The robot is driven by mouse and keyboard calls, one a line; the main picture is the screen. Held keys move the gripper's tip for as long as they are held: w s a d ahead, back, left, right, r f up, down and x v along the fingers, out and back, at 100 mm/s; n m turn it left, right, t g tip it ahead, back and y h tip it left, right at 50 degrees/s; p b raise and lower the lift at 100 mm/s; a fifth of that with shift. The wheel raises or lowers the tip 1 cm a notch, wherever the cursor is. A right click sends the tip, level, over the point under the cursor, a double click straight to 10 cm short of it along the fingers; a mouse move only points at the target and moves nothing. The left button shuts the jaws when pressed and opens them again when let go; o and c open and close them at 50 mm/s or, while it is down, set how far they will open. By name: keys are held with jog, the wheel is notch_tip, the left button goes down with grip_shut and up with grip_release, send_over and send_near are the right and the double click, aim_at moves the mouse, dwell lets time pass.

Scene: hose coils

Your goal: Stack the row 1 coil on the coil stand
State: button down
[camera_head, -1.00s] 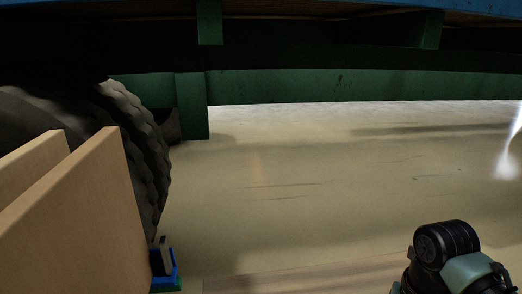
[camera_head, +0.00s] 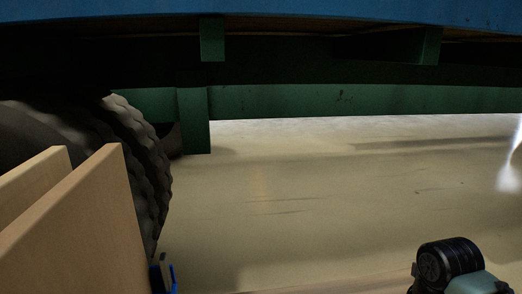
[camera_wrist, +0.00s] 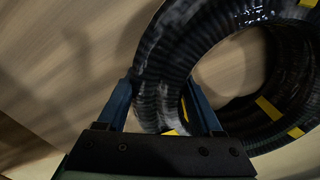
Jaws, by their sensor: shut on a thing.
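A black ribbed hose coil (camera_wrist: 165,50) with yellow bands fills the upper right of the wrist view. My gripper (camera_wrist: 158,88) has its two blue fingers on either side of the coil's near left part and is shut on it. Further black ribbed turns with yellow bands show at the lower right; I cannot tell whether they belong to the same coil or another one. Pale surface shows through the ring's hole. The coil stand is not recognisable in either view.
Two upright wooden boards (camera_head: 85,225) stand close at the left, in front of a big dark tyre (camera_head: 150,165). A green frame (camera_head: 270,101) under a blue body (camera_head: 270,13) crosses the top. Pale open floor (camera_head: 300,190) lies beyond.

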jog(key=shift+r+p, duration=0.8)
jog(key=shift+p, duration=0.05)
dwell(0.3)
jog(key=shift+r+p, duration=2.9)
jog(key=shift+p, duration=0.4)
jog(key=c, duration=0.7)
grip_release()
grip_shut()
jog(key=w+a+m+g+h+p, duration=0.1)
jog(key=w+a, duration=0.1)
jog(key=a, duration=0.3)
jog(key=w+a+f+m+h+p, duration=0.1)
jog(key=w+a+m+p, duration=0.1)
jog(key=a, duration=0.3)
jog(key=shift+w+a+f+g+h, duration=0.3)
jog(key=shift+a+g, duration=0.1)
